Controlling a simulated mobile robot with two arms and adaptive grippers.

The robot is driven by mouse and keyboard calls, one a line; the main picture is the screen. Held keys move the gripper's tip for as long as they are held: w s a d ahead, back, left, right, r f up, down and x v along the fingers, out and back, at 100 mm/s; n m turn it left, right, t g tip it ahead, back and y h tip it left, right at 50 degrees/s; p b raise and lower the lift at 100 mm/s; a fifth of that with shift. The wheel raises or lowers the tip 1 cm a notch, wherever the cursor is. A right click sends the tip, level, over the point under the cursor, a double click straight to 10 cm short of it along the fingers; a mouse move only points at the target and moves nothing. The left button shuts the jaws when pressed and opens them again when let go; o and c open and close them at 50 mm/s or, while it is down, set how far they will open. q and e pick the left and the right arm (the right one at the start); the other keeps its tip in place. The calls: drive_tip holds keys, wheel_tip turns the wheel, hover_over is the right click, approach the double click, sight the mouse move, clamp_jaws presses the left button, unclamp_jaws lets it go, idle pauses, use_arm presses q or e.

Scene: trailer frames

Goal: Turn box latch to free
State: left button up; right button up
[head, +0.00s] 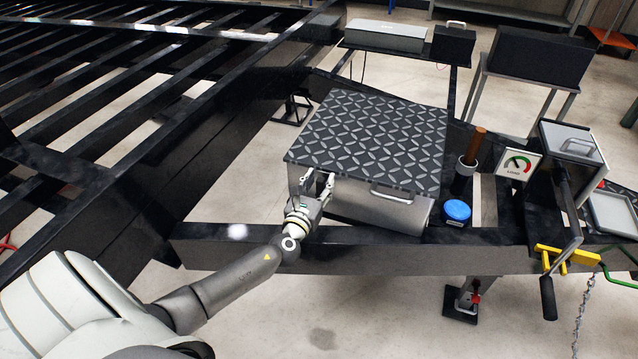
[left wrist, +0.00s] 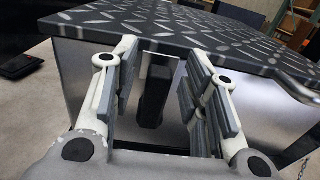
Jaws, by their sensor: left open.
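The box (head: 390,207) has a silver metal body and a dark diamond-plate lid (head: 370,140), which lies shut on top. A dark upright bar, which looks like the box latch (left wrist: 153,96), shows on the front face in the left wrist view. It stands between the open fingers of my left gripper (left wrist: 162,75), with gaps visible on both sides. In the head view my left gripper (head: 317,182) is at the left part of the box front, just under the lid edge, and hides the latch. My right gripper is in neither view.
A silver handle (head: 392,195) sticks out on the box front, right of my gripper. A blue cap (head: 457,211), a load gauge (head: 518,165) and a yellow-handled part (head: 567,257) are further right. The black trailer frame (head: 340,251) runs below the box.

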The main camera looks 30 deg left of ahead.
use_arm(q)
drive_tip(key=shift+c, duration=0.5)
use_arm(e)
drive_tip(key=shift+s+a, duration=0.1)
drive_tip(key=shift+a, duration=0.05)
use_arm(q)
clamp_jaws()
drive_tip(key=n+b, duration=0.1)
drive_tip(key=a+n+b, duration=0.1)
drive_tip(key=b, duration=0.1)
drive_tip(key=a+f+n+b, duration=0.1)
drive_tip(key=n, duration=0.1)
drive_tip(key=shift+s, duration=0.3)
drive_tip(key=shift+s+a+f+n+b, duration=0.15)
drive_tip(key=shift+a+f+n+b, duration=0.55)
drive_tip(key=shift+n+b, duration=1.15)
drive_tip(key=shift+s+a+f+n+b, duration=0.1)
drive_tip(key=shift+a+f+n+b, duration=0.55)
drive_tip(key=shift+n, duration=2.15)
drive_tip(key=shift+s+a+f+n+b, duration=0.15)
drive_tip(key=shift+a+f+n+b, duration=0.2)
drive_tip(key=shift+f+n+b, duration=1.5)
use_arm(e)
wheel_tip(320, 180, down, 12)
drive_tip(key=shift+p, duration=0.35)
use_arm(q)
drive_tip(key=shift+r+n, duration=0.6)
drive_tip(key=shift+r, duration=0.15)
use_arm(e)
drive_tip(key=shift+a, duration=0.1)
